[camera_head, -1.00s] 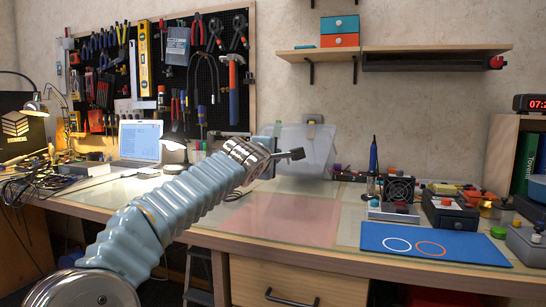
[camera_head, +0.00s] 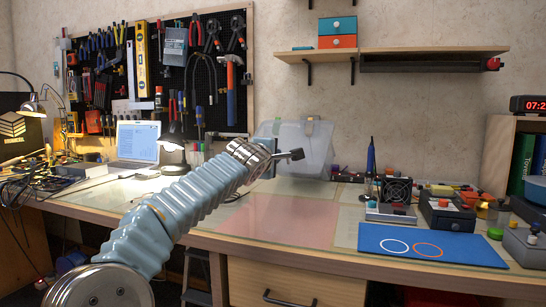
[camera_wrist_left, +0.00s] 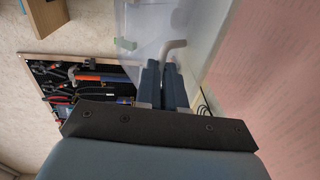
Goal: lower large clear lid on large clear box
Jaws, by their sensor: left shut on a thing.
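The large clear box (camera_head: 318,165) stands at the back of the workbench against the wall, beyond my left arm. The large clear lid (camera_head: 290,132) shows as a see-through panel over its upper part, with green clips along the top. Its exact fit on the box is hard to tell. In the left wrist view, clear plastic (camera_wrist_left: 150,22) with a green clip lies beyond my fingers. My left gripper (camera_wrist_left: 162,85) is shut on the lid, near a grey bent bar. My right gripper is not in view.
A pink mat (camera_head: 282,217) lies bare in front of the box. A blue mat (camera_head: 432,244) with two rings is at the right. A soldering iron (camera_head: 370,160) and small devices stand right of the box.

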